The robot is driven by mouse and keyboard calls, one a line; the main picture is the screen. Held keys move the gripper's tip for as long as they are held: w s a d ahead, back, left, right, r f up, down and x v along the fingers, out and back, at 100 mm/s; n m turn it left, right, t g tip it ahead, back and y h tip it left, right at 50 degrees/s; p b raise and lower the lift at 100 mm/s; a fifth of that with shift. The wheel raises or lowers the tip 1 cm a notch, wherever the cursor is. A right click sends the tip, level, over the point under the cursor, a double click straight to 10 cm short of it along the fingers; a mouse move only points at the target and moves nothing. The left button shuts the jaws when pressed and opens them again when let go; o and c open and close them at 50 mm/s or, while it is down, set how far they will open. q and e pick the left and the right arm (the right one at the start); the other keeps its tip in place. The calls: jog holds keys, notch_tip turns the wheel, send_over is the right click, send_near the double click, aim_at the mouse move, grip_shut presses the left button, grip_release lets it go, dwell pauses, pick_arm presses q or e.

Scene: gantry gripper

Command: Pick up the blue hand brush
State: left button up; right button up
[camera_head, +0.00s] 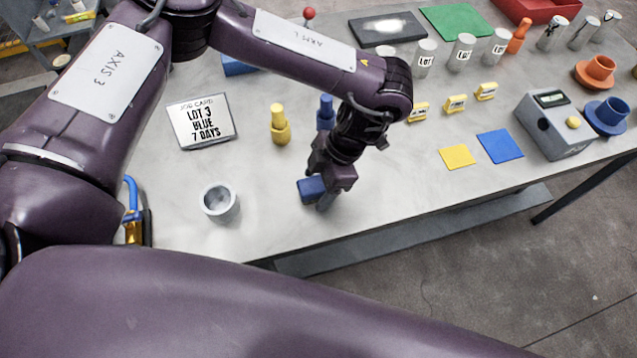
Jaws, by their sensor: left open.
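A small blue block-like piece (311,189), which may be the blue hand brush, is on the grey table near its front edge. My left gripper (326,192) points down over the table, with its fingers open right at this blue piece. The fingers hide part of it, and I cannot tell whether they touch it. A blue upright bottle-shaped thing (326,111) stands just behind my left wrist, which hides its lower part. My right gripper is not in view.
A grey cup (218,201) and a yellow bottle-shaped thing (279,126) stand left of the gripper. A job card (202,121) reads "LOT 3 BLUE 7 DAYS". Yellow (457,156) and blue (500,146) squares and a scale-like box (553,125) are at right.

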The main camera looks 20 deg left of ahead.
aim_at(319, 183)
pick_arm(q)
jog(key=c, duration=1.1)
notch_tip(319, 183, up, 20)
jog(key=shift+r+b, duration=0.1)
jog(key=shift+b, duration=0.35)
